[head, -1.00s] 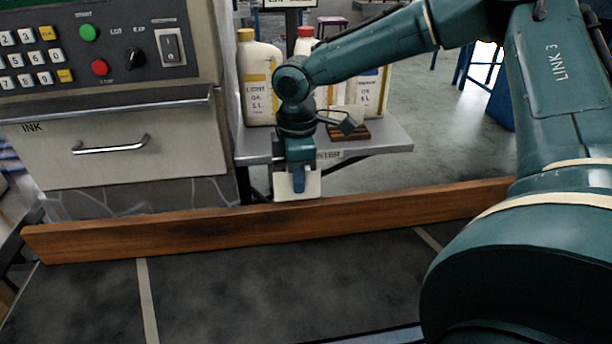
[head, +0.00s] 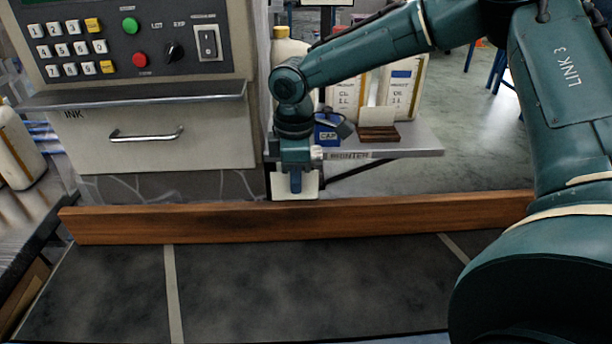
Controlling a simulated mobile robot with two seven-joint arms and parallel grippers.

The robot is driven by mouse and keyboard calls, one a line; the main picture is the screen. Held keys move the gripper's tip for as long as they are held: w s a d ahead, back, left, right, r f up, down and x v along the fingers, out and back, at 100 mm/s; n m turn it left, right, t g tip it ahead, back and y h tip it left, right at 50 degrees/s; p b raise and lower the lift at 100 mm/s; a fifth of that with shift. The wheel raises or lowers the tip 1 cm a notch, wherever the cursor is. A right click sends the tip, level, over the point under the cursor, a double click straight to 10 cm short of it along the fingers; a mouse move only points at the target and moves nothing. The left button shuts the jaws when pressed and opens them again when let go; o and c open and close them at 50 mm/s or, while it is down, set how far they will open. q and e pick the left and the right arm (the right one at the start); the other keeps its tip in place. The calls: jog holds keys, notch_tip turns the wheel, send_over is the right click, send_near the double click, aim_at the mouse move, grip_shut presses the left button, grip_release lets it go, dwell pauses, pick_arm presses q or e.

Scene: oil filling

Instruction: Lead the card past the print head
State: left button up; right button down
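My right gripper (head: 295,185) points down just behind the wooden rail, at the right side of the grey machine. It appears shut on a white card (head: 311,184), which shows behind and beside its blue finger. The card is upright, its lower edge close to the rail's top. The grey machine (head: 150,150) has a keypad panel and an "INK" drawer. I cannot make out a print head; the gripper and rail may hide it. A second pale card (head: 377,116) stands in a small wooden holder (head: 378,133) on the shelf. My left gripper is not in view.
The wooden rail (head: 400,220) runs across the dark belt (head: 300,285). The grey shelf (head: 420,142) holds pale bottles (head: 403,85) and a blue "CAP" box (head: 326,131) behind my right arm. Another bottle (head: 18,150) stands at far left. The belt's front is clear.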

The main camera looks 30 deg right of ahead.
jog(key=shift+w+a, duration=0.25)
jog(key=shift+a, duration=0.25)
jog(key=shift+w+a, duration=0.25)
jog(key=shift+a, duration=0.2)
jog(key=shift+w+a, duration=0.45)
jog(key=shift+a, duration=0.4)
jog(key=shift+s+a+r+p, duration=0.1)
jog(key=shift+s+r+p, duration=0.05)
jog(key=shift+r+p, duration=0.15)
jog(key=s+a+r+p, duration=0.3)
jog(key=s+r+p, duration=0.2)
jog(key=shift+s+r, duration=0.2)
jog(key=shift+s, duration=0.2)
